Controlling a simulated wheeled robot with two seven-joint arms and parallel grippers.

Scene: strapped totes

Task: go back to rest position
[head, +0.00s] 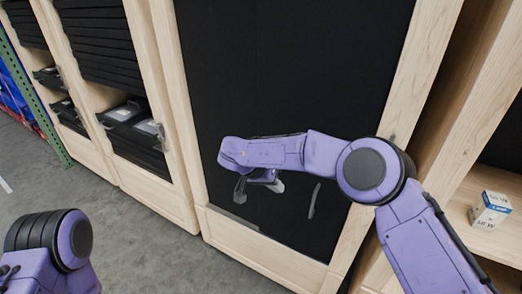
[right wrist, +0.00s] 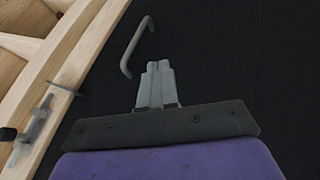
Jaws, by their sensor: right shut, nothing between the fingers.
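My right gripper (head: 258,186) is in front of the lower part of a black panel in a light wooden frame. In the right wrist view the fingers of my right gripper (right wrist: 158,70) are together with nothing between them. A grey handle (right wrist: 136,46) on the black panel (right wrist: 220,60) is beyond the fingertips, apart from them in the picture. In the head view the purple right arm reaches in from the lower right. Part of my purple left arm shows at the lower left; the left gripper is not in view.
Wooden shelves (head: 170,199) with black totes (head: 135,130) stand at the left. A small blue and white box (head: 490,210) sits on a wooden shelf at the right. A metal latch (right wrist: 30,130) shows by the wooden frame.

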